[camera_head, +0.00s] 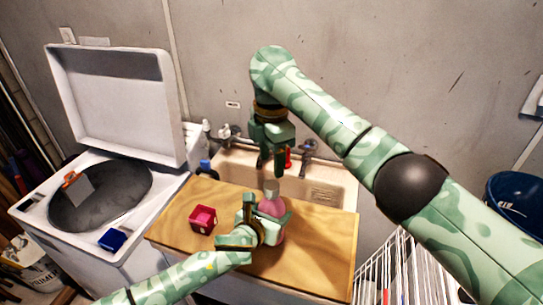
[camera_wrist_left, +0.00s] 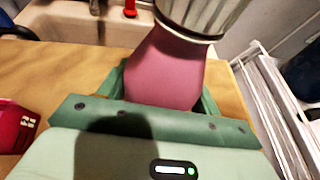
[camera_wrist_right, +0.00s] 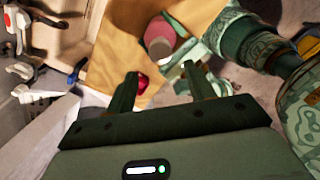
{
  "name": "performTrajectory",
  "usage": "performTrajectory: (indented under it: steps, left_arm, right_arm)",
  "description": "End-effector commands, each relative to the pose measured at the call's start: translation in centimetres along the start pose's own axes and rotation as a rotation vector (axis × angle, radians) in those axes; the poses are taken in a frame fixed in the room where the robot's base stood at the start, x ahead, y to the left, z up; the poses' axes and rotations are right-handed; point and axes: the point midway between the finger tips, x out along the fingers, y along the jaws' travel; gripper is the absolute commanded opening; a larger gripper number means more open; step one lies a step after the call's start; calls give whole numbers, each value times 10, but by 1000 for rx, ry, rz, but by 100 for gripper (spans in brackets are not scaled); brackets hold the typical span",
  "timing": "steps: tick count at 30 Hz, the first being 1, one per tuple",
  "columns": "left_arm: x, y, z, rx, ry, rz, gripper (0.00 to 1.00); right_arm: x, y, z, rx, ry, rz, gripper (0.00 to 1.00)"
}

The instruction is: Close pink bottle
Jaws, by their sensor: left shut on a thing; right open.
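The pink bottle (camera_head: 272,207) stands on the wooden board, with a pale grey cap or neck (camera_head: 271,187) on top. It also shows in the left wrist view (camera_wrist_left: 168,68) and the right wrist view (camera_wrist_right: 158,32). My left gripper (camera_head: 268,220) is shut around the bottle's body, from the front. My right gripper (camera_head: 272,170) is open and empty, pointing down above the bottle's top. In the right wrist view its fingers (camera_wrist_right: 160,85) are apart, with nothing between them. Whether the cap is seated cannot be told.
A red box (camera_head: 203,219) sits on the wooden board (camera_head: 320,240) left of the bottle. The sink (camera_head: 325,190) with taps lies behind. A white washer with raised lid (camera_head: 115,100) stands at left. A white wire rack (camera_head: 400,270) is at right.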

Motion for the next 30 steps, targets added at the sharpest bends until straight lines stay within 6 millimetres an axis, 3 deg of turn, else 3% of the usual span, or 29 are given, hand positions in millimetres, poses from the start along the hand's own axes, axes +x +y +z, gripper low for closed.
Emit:
performTrajectory:
  steps: [18, 30]
  left_arm:
    - [0, 0, -1, -1, 2, 0, 0]
    - [0, 0, -1, -1, 2, 0, 0]
  right_arm:
    - [74, 0, 0, 2, 0, -2, 54]
    - [80, 0, 0, 2, 0, 0, 51]
